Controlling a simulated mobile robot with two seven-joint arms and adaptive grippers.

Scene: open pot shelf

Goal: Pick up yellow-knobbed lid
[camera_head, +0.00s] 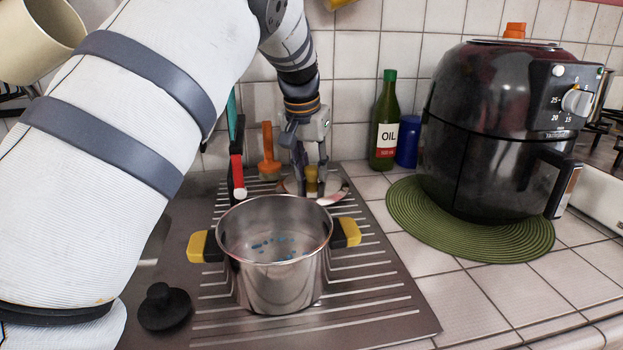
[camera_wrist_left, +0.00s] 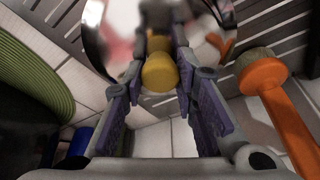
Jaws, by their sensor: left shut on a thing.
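The yellow-knobbed lid (camera_head: 333,188) is a shiny metal disc behind the pot, over the ribbed drainboard. Its yellow knob (camera_head: 311,179) sits between the fingers of my left gripper (camera_head: 311,183), which is shut on it. In the left wrist view the yellow knob (camera_wrist_left: 159,72) shows between the two fingertips (camera_wrist_left: 160,78), with the metal lid (camera_wrist_left: 95,30) beyond. I cannot tell whether the lid touches the drainboard. The steel pot (camera_head: 276,250) with black and yellow handles stands in front, open, with small blue marks inside. My right gripper is not in view.
An orange-handled brush (camera_head: 268,155) and a red-and-teal tool (camera_head: 237,165) stand close left of the lid. An oil bottle (camera_head: 386,125), blue container (camera_head: 408,142) and air fryer (camera_head: 495,120) on a green mat (camera_head: 420,224) are right. A black stopper (camera_head: 164,306) lies front left.

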